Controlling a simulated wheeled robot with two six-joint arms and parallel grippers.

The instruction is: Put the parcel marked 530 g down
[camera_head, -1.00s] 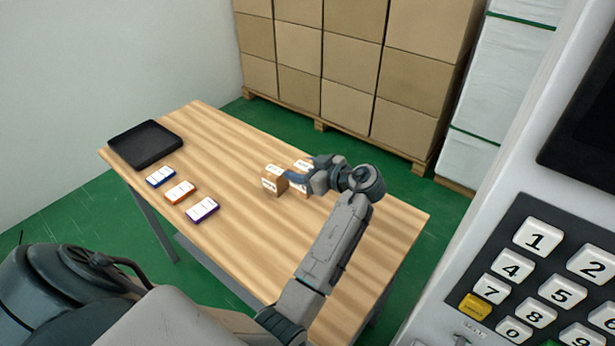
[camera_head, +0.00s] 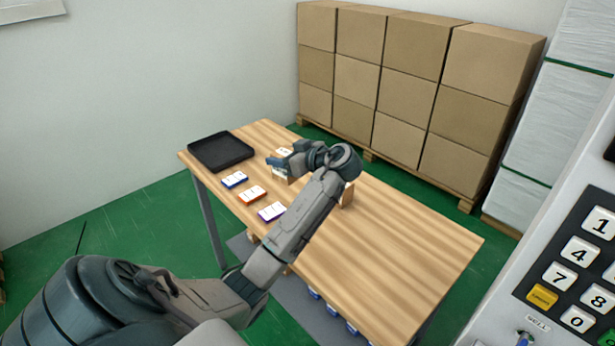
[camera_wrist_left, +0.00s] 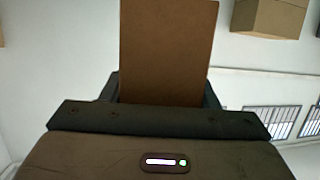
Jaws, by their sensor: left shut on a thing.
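My left gripper (camera_head: 279,162) is shut on a small brown parcel (camera_head: 284,152) with a white label on top. It holds the parcel over the far left part of the table, right of the black tray, beyond the cards. The gripper hides part of it, and its marking is too small to read. In the left wrist view, the parcel's plain brown face (camera_wrist_left: 168,52) stands between the jaws. I cannot tell whether it touches the table. A second brown parcel (camera_head: 348,194) stands mid-table, partly hidden behind my left arm. My right gripper is not in view.
A black tray (camera_head: 221,148) lies at the table's left end. Blue (camera_head: 234,179), orange (camera_head: 252,194) and purple (camera_head: 271,211) edged white cards lie along the near edge. The table's right half (camera_head: 405,245) is clear. A keypad machine (camera_head: 570,270) stands at right.

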